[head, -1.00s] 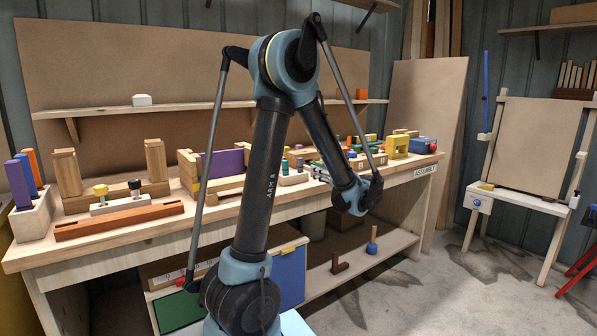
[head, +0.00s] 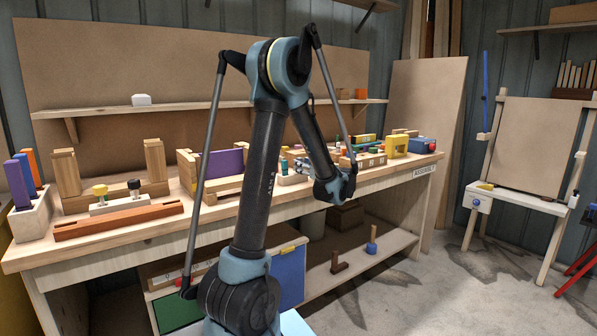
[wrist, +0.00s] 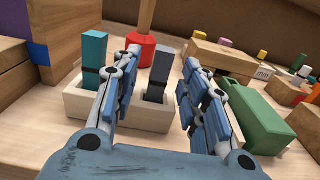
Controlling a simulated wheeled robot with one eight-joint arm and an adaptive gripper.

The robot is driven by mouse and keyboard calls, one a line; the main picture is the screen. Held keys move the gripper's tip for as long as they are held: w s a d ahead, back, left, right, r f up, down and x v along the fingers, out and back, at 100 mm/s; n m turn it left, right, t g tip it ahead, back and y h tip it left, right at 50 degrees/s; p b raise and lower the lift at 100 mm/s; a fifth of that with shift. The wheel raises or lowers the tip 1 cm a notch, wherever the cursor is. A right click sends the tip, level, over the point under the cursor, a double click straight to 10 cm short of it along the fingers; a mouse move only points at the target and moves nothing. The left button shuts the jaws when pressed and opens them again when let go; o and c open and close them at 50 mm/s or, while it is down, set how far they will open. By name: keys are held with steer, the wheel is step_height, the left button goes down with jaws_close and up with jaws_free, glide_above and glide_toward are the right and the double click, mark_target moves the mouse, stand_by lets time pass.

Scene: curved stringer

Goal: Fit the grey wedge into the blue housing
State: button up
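The grey wedge (wrist: 160,66) stands upright in a cream slotted block (wrist: 75,104), beside a teal piece (wrist: 95,52), in the wrist view. My gripper (wrist: 163,60) is open, with one finger on each side of the wedge as seen from the wrist; I cannot tell whether either touches it. A blue box-like thing (head: 417,146), possibly the blue housing, sits at the bench's right end.
A red piece with a wooden handle (wrist: 140,42) stands just behind the cream block. A green block (wrist: 250,115) lies right of my gripper. A purple panel (head: 222,163) stands left of my gripper.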

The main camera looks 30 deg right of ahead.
steer(key=w, duration=0.3)
steer(key=shift+w+a+f, duration=0.1)
steer(key=shift+w, duration=0.15)
steer(key=shift+c, duration=0.2)
steer(key=c, duration=0.9)
